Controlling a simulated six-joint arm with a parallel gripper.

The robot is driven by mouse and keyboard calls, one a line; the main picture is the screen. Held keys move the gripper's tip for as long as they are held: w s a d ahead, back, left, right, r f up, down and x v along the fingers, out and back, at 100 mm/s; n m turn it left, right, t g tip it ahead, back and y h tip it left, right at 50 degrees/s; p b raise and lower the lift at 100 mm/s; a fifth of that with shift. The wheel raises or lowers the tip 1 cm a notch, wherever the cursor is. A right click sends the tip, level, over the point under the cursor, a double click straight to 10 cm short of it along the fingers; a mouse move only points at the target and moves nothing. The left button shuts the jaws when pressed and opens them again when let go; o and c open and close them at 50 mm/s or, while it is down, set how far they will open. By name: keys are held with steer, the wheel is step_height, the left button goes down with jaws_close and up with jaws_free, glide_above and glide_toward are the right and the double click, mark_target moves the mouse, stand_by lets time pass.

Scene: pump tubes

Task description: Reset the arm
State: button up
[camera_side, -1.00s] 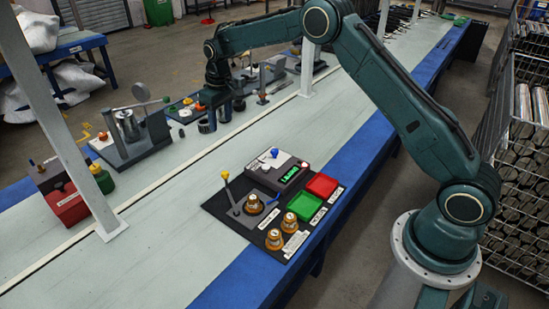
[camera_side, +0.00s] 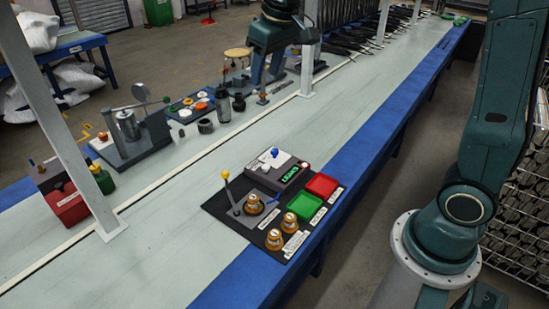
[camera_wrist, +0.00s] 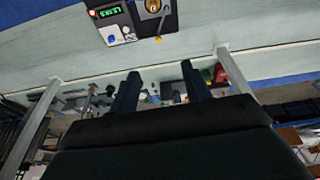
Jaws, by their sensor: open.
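My gripper (camera_wrist: 160,70) is open, its two dark fingers spread apart with nothing between them in the wrist view. In the side view my gripper (camera_side: 266,80) hangs, partly hidden by the arm, near the parts at the far side of the bench, apart from the black mat (camera_side: 222,207). On the mat stands a test station (camera_side: 290,172) with a lit green display that reads LEAKS; it also shows in the wrist view (camera_wrist: 118,22). A brass-coloured part (camera_side: 254,204) sits in a lever fixture (camera_side: 236,212). Two similar parts (camera_side: 274,239) stand at the mat's front.
A green tray (camera_side: 305,206) and a red tray (camera_side: 322,185) lie beside the station. A press-like fixture (camera_side: 128,128), a dark jar (camera_side: 223,106) and small coloured parts stand along the far side. White posts (camera_side: 308,60) rise from the bench. The bench's middle is clear.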

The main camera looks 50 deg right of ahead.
steer(key=s+f+t, duration=0.1)
steer(key=s+t, duration=0.1)
steer(key=s, duration=2.3)
steer(key=shift+a+f, duration=0.2)
steer(key=shift+a, duration=0.25)
